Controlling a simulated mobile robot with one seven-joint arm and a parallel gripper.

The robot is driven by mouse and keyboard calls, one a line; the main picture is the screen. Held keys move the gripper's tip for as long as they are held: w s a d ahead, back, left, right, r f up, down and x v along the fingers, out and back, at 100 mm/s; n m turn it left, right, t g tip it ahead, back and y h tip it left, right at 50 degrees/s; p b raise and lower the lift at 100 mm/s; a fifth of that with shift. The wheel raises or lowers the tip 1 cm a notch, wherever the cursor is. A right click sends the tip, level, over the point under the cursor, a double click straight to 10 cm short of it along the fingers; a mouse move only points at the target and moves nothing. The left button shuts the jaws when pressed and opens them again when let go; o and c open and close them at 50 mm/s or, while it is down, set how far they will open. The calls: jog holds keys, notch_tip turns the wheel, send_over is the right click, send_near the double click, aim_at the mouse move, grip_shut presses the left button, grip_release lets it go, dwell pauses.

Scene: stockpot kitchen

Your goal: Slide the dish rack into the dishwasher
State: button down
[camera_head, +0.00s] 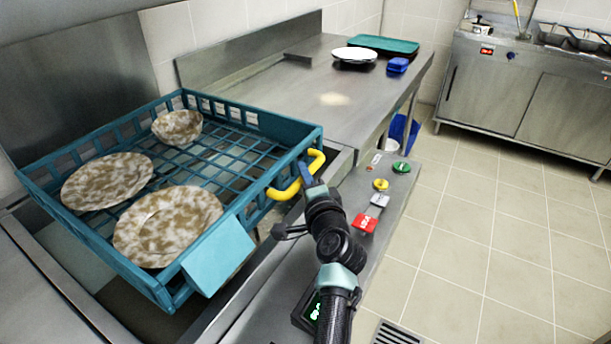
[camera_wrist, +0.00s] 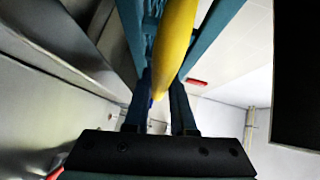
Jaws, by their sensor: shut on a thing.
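The teal dish rack (camera_head: 115,255) holds two brown-and-white mottled plates (camera_head: 165,225) and a similar bowl (camera_head: 177,127). It sits slightly askew over the steel rails of what looks like the dishwasher (camera_head: 60,290). My gripper (camera_head: 309,178) is at the rack's right side, shut on the yellow handle (camera_head: 292,185). In the wrist view the yellow handle (camera_wrist: 174,45) runs between my two fingers. The dishwasher's inside is mostly hidden by the rack.
A steel counter (camera_head: 290,90) beyond the rack carries a white plate (camera_head: 354,54), blue items (camera_head: 398,64) and a green tray (camera_head: 383,43). Coloured buttons (camera_head: 380,184) line the front ledge by my arm. A blue bin (camera_head: 404,130) stands below the counter. The tiled floor at right is clear.

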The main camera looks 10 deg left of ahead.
jog(key=c, duration=0.8)
grip_release()
jog(key=shift+o, duration=0.2)
jog(key=p+v, duration=0.1)
jog(key=v, duration=1.2)
jog(key=shift+p, duration=0.4)
jog(key=shift+d, duration=0.1)
